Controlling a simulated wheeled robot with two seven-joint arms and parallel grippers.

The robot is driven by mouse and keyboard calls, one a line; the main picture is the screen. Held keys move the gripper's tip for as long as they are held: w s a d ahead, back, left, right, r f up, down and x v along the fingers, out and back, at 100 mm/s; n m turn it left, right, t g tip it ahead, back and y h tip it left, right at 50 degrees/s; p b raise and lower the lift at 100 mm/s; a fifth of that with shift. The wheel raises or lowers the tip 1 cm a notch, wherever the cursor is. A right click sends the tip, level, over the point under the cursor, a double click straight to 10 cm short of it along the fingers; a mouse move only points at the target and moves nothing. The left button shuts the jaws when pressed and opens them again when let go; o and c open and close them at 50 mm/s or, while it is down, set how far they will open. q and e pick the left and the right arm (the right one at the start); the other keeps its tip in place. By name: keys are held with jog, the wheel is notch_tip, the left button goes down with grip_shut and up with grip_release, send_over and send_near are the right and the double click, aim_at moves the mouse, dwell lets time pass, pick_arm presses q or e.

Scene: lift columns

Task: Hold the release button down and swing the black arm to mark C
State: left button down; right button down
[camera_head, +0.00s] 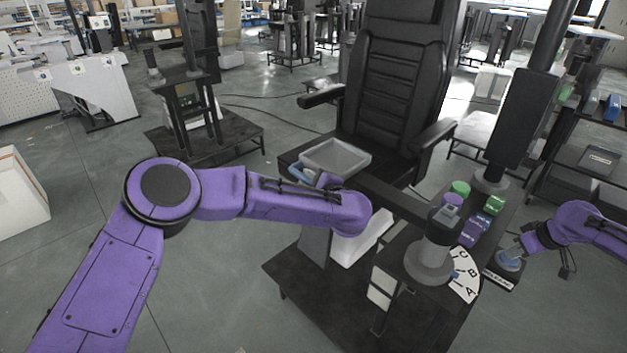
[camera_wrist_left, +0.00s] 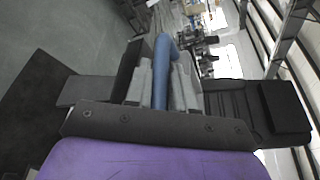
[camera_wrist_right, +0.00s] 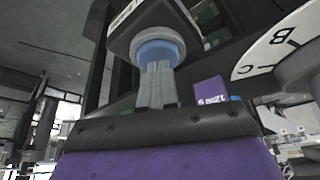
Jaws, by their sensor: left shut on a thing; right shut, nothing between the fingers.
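The black arm (camera_head: 393,199) runs from a grey pivot post (camera_head: 430,262) up and left toward the grey tray (camera_head: 336,156) by the chair. My left gripper (camera_head: 318,180) is shut on the arm's blue handle (camera_wrist_left: 161,72), which stands between its fingers in the left wrist view. The white dial (camera_head: 465,275) with marks A, B and C lies right of the post; a small blue pointer (camera_head: 455,274) sits near B. My right gripper (camera_wrist_right: 158,68) is shut and empty, fingertips at the blue release button (camera_wrist_right: 157,50).
Green and purple blocks (camera_head: 474,232) stand behind the dial. The black chair (camera_head: 405,80) is behind the black arm, with its armrest (camera_head: 425,143) close by. A lift column (camera_head: 525,110) rises at the right.

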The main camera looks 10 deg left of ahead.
pick_arm(q)
jog(key=s+d+n+g+y, duration=0.2)
jog(key=s+n+g, duration=0.2)
jog(key=s, duration=0.8)
jog(key=s+d+n+g+y, duration=0.3)
jog(key=s+n+g, duration=0.2)
jog(key=s, duration=0.8)
jog(key=shift+d+g, duration=0.15)
jog(key=shift+g, duration=0.75)
jog(key=c, duration=1.1)
grip_release()
jog(key=shift+o, duration=0.2)
